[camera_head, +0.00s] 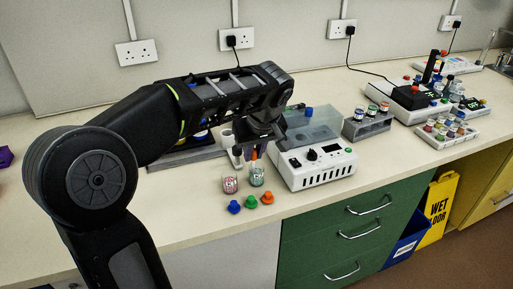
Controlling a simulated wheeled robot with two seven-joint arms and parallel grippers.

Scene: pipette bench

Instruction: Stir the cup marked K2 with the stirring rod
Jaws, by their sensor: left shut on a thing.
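Two small clear cups stand side by side near the bench front. The left cup (229,183) has red markings and the right cup (257,176) has green markings; the print is too small to read, so I cannot tell which is K2. My left gripper (254,148) is directly above the right cup, pointing down. It is shut on a slim thing with an orange part (254,155), which looks like the stirring rod. Its lower end is at or in the right cup's mouth; I cannot tell how deep. My right gripper is not in view.
Loose blue (234,207), green (250,202) and orange (267,198) caps lie in front of the cups. A white device (316,168) with a clear bath stands close right. A grey rack (367,128) of vials is beyond. Bench front left is clear.

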